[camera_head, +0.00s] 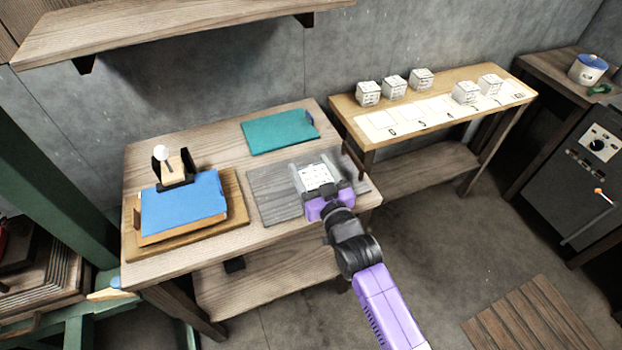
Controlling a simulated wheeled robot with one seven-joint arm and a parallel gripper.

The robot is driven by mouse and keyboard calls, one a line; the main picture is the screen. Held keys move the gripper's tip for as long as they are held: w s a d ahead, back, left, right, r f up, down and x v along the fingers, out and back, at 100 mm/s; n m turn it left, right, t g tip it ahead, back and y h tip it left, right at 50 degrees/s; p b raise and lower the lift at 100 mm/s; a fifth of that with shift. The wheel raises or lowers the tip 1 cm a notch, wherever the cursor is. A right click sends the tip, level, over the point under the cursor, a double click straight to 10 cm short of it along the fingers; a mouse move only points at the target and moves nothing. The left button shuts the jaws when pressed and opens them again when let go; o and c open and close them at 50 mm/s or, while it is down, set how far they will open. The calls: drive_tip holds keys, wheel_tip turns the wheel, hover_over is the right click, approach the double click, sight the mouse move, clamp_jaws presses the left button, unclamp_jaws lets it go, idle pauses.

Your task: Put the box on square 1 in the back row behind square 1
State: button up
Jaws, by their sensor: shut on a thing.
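My gripper (317,177) is over the grey board on the right of the near table. It is shut on a white box (317,179) with dark print on top, one finger on each side. I cannot tell whether the box touches the board. On the long side table (350,113), a strip of pale squares (408,113) with small numbers runs along the front. The numbers are too small to read surely. Behind the strip's left part stand several white boxes (394,86) in a row. Two more white boxes (466,93) stand further right, on or by the squares.
The near table (230,258) holds a blue slab on a wooden board (238,212), a teal panel (278,132) and the grey board (262,190). A shelf (180,28) hangs above. A dark cabinet (575,140) with a pot (587,69) stands right.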

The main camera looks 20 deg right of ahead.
sight(311, 180)
drive_tip(key=shift+f, duration=2.1)
drive_tip(key=shift+f, duration=0.1)
drive_tip(key=shift+f, duration=0.15)
drive_tip(key=o, duration=1.7)
drive_tip(key=shift+s, duration=0.3)
drive_tip(key=s+b, duration=0.1)
drive_tip(key=s, duration=0.6)
drive_tip(key=shift+s+b, duration=0.15)
drive_tip(key=shift+b, duration=0.25)
